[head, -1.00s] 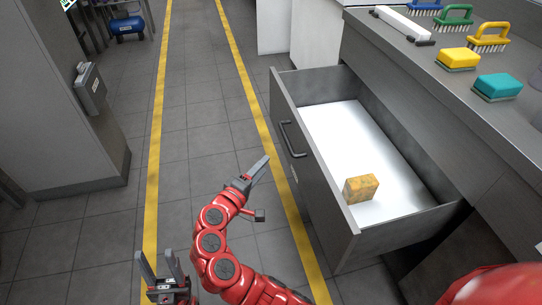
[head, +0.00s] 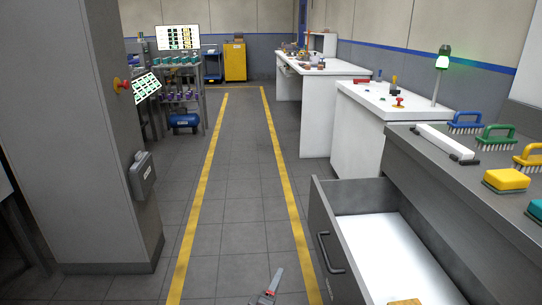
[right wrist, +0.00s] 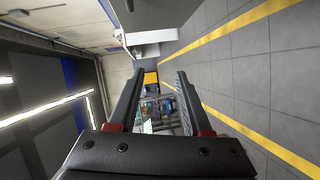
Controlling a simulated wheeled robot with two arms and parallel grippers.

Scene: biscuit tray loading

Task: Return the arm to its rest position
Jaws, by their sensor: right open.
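My right gripper (head: 268,291) shows at the bottom edge of the head view, over the grey floor left of the open drawer (head: 337,262). Only its front end is in the picture; the rest of the arm is cut off. In the right wrist view its two fingers (right wrist: 157,85) stand apart with nothing between them. The gripper is clear of the drawer. My left gripper is out of view.
The drawer sticks out at lower right, with a yellow-brown block (head: 405,302) inside. Brushes and a yellow sponge (head: 507,180) lie on the grey counter (head: 440,172). A grey cabinet (head: 85,130) stands left. The floor lane between yellow lines is free.

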